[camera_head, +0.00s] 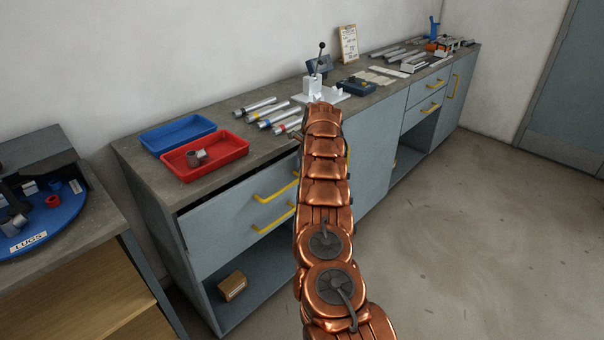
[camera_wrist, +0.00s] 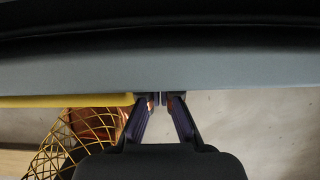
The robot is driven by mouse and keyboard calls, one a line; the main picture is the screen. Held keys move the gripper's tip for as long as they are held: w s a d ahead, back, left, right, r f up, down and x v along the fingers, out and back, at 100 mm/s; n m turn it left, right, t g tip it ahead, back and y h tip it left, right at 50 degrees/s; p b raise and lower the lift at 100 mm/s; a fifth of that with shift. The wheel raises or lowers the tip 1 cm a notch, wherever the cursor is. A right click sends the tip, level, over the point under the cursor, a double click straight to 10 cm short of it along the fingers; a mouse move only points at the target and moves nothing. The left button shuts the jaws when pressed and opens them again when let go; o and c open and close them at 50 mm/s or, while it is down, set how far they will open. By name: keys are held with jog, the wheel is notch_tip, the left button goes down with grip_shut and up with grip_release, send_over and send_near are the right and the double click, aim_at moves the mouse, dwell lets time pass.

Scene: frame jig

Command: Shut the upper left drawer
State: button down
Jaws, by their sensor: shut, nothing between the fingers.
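The upper left drawer (camera_head: 222,212) is grey with a yellow bar handle (camera_head: 275,188). It stands a little out from the cabinet, with a dark gap under the countertop. In the wrist view its front (camera_wrist: 230,72) runs across the picture as a grey band, with the dark gap above and the yellow handle (camera_wrist: 65,101) at left. My gripper (camera_wrist: 160,98) is shut and empty, its fingertips at the lower edge of that band, just right of the handle's end. I cannot tell whether they touch. In the head view my copper arm hides the gripper and the drawer's right end.
Another yellow handle (camera_head: 273,218) sits just below. The countertop holds a blue tray (camera_head: 178,133), a red tray (camera_head: 222,146), metal rods (camera_head: 262,106) and a white lever fixture (camera_head: 318,92). A small box (camera_head: 232,286) lies on the open shelf. The floor (camera_head: 450,220) at right is clear.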

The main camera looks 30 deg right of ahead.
jog(key=s+d+r+b, duration=0.1)
jog(key=s+r+b, duration=0.1)
jog(key=s+r, duration=0.5)
jog(key=s+d+f+n+t+y+b, duration=0.1)
jog(key=s+d+f+t+y+b, duration=0.15)
jog(key=b, duration=0.35)
jog(key=m+t+b, duration=0.1)
jog(key=t+b, duration=1.1)
jog(key=b, duration=0.6)
send_near(293, 177)
jog(key=shift+y, duration=0.45)
jog(key=x, duration=0.2)
jog(key=b+x, duration=0.2)
jog(key=x, duration=0.1)
jog(key=shift+w+d+f, duration=0.2)
jog(key=shift+w+f, duration=0.2)
jog(key=shift+w+a+r+b, duration=0.2)
jog(key=shift+w+b, duration=0.15)
jog(key=shift+w, duration=0.4)
